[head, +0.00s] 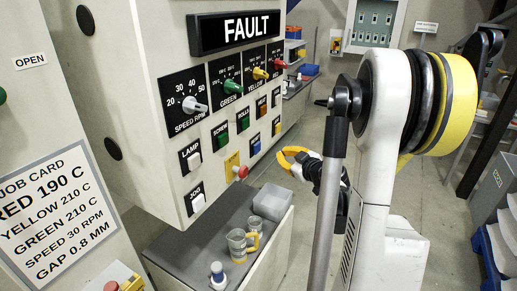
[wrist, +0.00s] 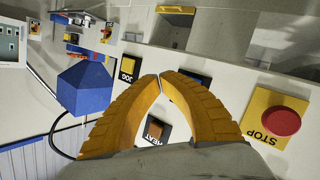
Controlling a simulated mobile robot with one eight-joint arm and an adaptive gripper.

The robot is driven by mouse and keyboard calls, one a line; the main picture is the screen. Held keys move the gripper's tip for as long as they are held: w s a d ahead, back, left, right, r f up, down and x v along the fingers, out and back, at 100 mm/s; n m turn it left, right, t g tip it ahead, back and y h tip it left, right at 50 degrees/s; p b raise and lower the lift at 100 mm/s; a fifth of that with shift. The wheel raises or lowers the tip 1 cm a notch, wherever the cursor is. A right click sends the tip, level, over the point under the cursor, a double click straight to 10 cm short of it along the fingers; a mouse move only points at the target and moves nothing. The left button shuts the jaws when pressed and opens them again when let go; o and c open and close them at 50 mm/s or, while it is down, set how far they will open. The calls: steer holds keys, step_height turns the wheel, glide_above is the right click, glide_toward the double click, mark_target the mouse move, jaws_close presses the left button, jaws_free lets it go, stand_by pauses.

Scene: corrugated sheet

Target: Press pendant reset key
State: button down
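My gripper (head: 287,158) is to the right of the machine's control panel in the head view, its yellow fingers curved together. In the wrist view its fingertips (wrist: 161,77) meet, with nothing seen between them. I cannot make out a pendant or a key marked reset. The display (head: 240,29) above the panel reads FAULT.
The panel has several knobs, such as the white speed knob (head: 193,104), and a red button (head: 241,171). A blue angular object (wrist: 85,88) is left of the fingers.

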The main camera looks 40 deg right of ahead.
steer(key=shift+w+a, duration=0.35)
steer(key=shift+w, duration=0.55)
steer(key=shift+w+a, duration=0.35)
steer(key=shift+w, duration=0.5)
steer(key=shift+w+a, duration=0.35)
steer(key=shift+w, duration=0.55)
steer(key=shift+w+a, duration=0.1)
steer(key=shift+w, duration=0.05)
steer(key=shift+w+a, duration=0.1)
steer(key=shift+w, duration=0.15)
steer(key=shift+w+a, duration=0.1)
steer(key=shift+w, duration=0.25)
steer(key=shift+s+b, duration=0.1)
steer(key=shift+b, duration=0.2)
steer(key=shift+s+d, duration=0.25)
steer(key=shift+s, duration=0.4)
steer(key=s, duration=0.1)
steer(key=s+d, duration=0.1)
steer(key=s, duration=0.1)
steer(key=s+d, duration=0.1)
steer(key=shift+s+b, duration=0.3)
steer(key=shift+s, duration=0.05)
